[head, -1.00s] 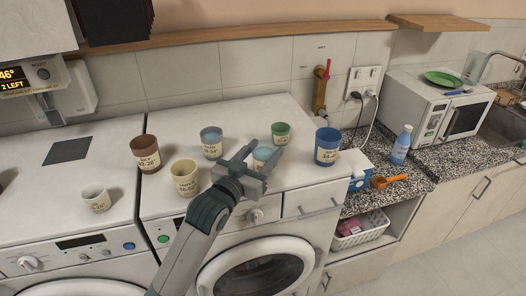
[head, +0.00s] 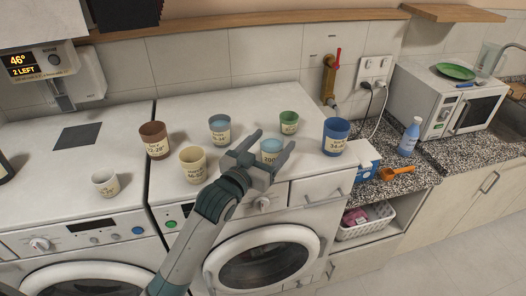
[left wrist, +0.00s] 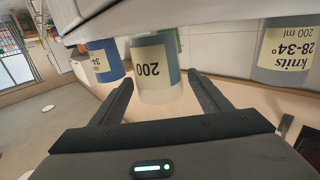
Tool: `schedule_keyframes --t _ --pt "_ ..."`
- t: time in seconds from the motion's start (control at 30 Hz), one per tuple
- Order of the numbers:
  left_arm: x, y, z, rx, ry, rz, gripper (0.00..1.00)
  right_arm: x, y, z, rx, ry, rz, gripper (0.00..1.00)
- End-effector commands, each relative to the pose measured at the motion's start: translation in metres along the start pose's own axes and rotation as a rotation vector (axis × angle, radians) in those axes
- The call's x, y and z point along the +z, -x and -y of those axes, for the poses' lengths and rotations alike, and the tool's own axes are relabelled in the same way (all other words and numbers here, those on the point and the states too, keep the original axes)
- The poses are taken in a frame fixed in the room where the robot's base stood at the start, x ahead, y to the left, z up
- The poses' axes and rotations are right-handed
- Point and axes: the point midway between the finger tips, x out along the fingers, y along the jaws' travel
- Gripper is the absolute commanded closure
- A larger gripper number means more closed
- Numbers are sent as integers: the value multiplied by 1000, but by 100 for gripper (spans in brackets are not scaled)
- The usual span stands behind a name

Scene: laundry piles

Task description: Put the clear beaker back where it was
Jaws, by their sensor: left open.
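The clear beaker (head: 271,147), with pale blue contents and a cream label, stands upright near the front of the right-hand washer's top (head: 325,168). My left gripper (head: 276,139) is open, with its fingers on either side of the beaker. The left wrist view shows the beaker (left wrist: 155,88) upside down, its label reading 200, with small gaps to both fingers. My right gripper is not in view.
Around it stand a grey-blue cup (head: 219,130), a cream cup (head: 193,166), a brown cup (head: 154,140), a green cup (head: 289,122) and a blue cup (head: 335,136). A white cup (head: 105,183) stands on the left machine. The washer's front edge is close.

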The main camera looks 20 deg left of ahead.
Motion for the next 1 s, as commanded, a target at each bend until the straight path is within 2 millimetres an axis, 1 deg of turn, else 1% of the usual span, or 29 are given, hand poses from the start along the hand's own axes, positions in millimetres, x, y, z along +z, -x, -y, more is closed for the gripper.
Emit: schedule_keyframes --t 0.17,0.27,0.6,0.7,0.83,1.0 --pt "1 11 0 0 0 0 30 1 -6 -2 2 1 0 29" --pt "2 23 0 0 -1 -1 30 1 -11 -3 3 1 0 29" --pt "3 82 0 -1 -2 -1 30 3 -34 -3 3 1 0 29" --pt "1 98 0 0 -1 0 30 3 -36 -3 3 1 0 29" --pt "0 112 0 0 0 0 30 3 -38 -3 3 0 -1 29" --pt "-1 120 0 0 0 0 30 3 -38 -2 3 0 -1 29"
